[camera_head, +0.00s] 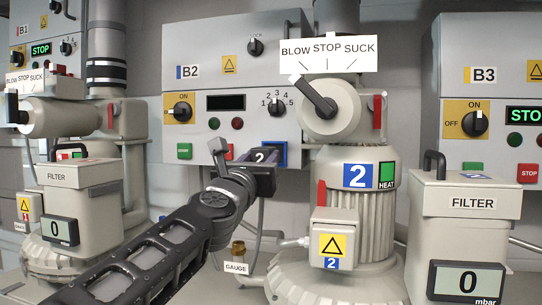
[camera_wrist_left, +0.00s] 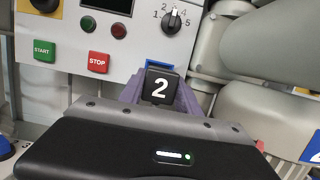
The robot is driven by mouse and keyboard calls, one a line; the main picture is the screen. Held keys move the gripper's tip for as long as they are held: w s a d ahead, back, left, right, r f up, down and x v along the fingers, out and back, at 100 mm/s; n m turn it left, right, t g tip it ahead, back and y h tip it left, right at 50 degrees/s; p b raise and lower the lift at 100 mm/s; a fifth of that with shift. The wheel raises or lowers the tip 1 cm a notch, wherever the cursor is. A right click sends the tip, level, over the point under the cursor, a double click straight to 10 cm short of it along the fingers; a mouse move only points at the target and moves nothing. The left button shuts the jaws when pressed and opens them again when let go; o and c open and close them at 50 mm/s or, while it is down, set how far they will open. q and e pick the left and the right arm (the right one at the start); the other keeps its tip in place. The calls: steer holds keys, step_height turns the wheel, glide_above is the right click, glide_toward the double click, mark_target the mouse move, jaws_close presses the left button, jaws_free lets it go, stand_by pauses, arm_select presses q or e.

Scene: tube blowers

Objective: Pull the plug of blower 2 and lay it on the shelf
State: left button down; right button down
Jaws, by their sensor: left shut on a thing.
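The plug of blower 2, a black block with a white 2 (camera_head: 259,156), is between the fingers of my left gripper (camera_head: 256,172). The plug (camera_wrist_left: 160,89) also shows in the left wrist view, between the purple-grey fingers (camera_wrist_left: 160,98). Just behind it is the blue socket frame (camera_head: 282,152) on the B2 control box (camera_head: 203,60). I cannot tell whether the plug is still seated or drawn out a little. Blower 2 (camera_head: 359,210) stands right of the gripper. I cannot make out the shelf clearly. My right gripper is not in view.
The B2 box has START and STOP (camera_wrist_left: 98,62) buttons close beside the gripper, and a dark display. The blower's selector lever (camera_head: 316,97) juts out at upper right. A brass fitting (camera_head: 238,247) labelled GAUGE stands below. Filter boxes (camera_head: 467,205) stand on both sides.

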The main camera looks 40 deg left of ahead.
arm_select(q)
steer(key=shift+r+v, duration=0.15)
steer(key=shift+v, duration=0.5)
steer(key=shift+r+v, duration=0.15)
steer(key=shift+v, duration=0.45)
steer(key=r+p+v, duration=0.3)
steer(key=p+v, duration=0.1)
steer(key=v, duration=0.9)
steer(key=shift+s, duration=0.35)
steer(key=s+a, duration=0.4)
steer(key=a, duration=0.7)
steer(key=shift+a, duration=0.3)
stand_by(0.4)
